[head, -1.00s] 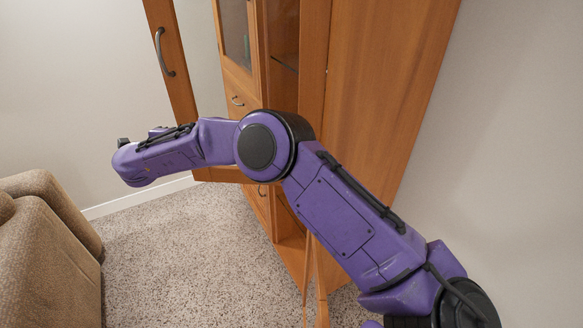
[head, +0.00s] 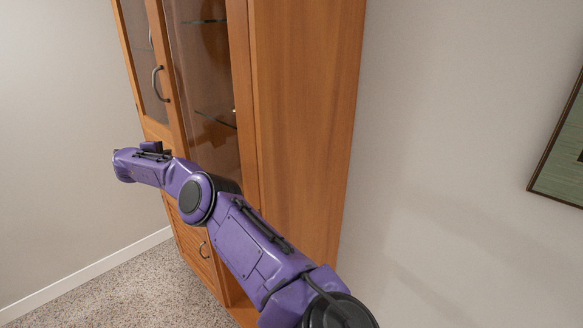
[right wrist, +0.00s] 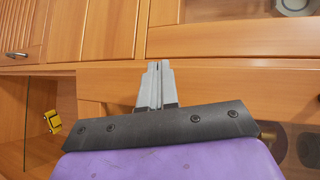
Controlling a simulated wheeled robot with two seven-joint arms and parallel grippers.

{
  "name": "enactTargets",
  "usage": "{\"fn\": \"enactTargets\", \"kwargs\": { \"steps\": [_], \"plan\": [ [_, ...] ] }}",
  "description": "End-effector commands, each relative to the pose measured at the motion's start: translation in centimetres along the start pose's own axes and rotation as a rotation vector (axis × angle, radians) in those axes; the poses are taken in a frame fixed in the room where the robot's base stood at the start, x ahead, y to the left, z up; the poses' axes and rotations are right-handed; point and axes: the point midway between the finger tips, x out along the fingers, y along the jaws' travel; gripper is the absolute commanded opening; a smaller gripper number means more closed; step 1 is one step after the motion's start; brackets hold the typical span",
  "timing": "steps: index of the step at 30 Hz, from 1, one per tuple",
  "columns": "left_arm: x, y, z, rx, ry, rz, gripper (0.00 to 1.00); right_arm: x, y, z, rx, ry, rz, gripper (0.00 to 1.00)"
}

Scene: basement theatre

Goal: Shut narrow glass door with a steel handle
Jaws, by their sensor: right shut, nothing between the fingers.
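In the head view the gripper is hidden beyond the forearm. My left gripper is out of view.
Another glass door (head: 137,45) is to the left, with drawers (head: 197,242) below. The right wrist view shows a drawer handle (right wrist: 17,55), a small yellow object (right wrist: 53,122) and a white round dish (right wrist: 293,5). Carpet (head: 100,285) is clear at lower left.

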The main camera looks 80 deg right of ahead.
Motion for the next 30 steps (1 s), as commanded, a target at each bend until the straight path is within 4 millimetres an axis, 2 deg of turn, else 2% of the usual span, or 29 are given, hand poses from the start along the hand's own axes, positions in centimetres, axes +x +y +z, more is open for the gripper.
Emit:
{"fn": "enactTargets", "kwargs": {
  "steps": [3,9,30],
  "plan": [
    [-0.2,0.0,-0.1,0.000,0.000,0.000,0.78,1.4,-0.4,-1.1,0.002,0.005,0.001,0.00],
    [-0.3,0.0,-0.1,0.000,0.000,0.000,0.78,2.5,-0.8,-1.8,0.002,0.005,0.001,0.00],
    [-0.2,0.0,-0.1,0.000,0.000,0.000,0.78,2.6,-0.8,-1.9,0.002,0.004,0.001,0.00]
  ]
}}
